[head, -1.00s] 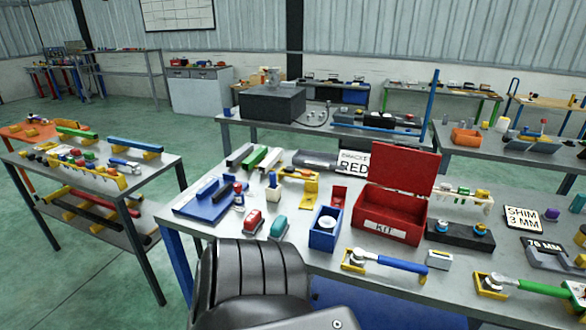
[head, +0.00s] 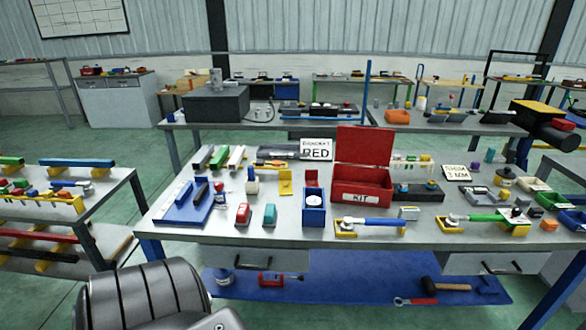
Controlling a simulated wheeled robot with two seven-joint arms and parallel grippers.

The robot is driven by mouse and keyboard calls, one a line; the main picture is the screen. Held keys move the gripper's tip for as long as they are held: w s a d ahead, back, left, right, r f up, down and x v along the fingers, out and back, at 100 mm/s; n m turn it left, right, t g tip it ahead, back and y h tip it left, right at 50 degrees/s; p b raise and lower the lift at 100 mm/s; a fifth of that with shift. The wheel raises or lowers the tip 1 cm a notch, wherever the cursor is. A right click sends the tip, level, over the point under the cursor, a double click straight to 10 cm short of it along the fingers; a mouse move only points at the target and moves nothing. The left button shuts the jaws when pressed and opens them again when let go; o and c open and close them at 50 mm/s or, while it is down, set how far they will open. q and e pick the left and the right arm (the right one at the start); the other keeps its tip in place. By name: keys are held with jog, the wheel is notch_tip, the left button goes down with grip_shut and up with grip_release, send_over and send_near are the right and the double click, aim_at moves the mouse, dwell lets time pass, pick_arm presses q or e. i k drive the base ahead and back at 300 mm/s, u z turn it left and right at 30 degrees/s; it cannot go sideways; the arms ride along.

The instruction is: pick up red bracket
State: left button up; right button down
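A small red bracket (head: 312,178) stands on the grey workbench (head: 270,229), behind a blue box (head: 314,212) and just left of the open red KIT box (head: 362,182). A similar yellow bracket (head: 285,184) stands to its left. A white card (head: 317,150) reading "BRACKET RED" stands behind the red bracket. The blue box hides part of the bracket's lower front. Neither gripper shows; only a black rounded part of my own body is at the lower left. Nothing is touching the red bracket.
Blue-handled (head: 370,227) and green-handled (head: 487,219) tools lie along the front right. A side table (head: 106,185) stands at the left.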

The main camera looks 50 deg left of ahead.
aim_at(310, 175)
jog(key=u, duration=1.2)
